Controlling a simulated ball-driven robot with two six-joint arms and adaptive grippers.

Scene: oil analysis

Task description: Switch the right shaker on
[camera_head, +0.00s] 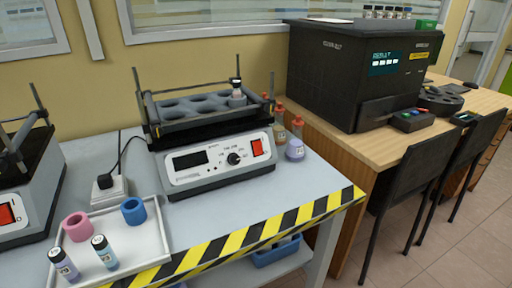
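The right shaker (217,175) stands on the grey table near the wall. Its white front panel has a dark display (190,160), a black knob (234,158) and a red rocker switch (257,147) at the right end. Its grey rack (195,105) has several round holes, and a small dark-capped vial (236,92) stands in a grey ring at the rack's right. Another shaker (35,195) is cut off by the left edge, with its own red switch (6,214). Neither of my grippers is in view.
A white tray (150,250) holds a pink ring (76,227), a blue ring (133,210) and two vials. A power socket (108,192) with a black cable sits between the shakers. Several bottles (295,148) stand right of the right shaker. Yellow-black tape (260,230) marks the front edge.

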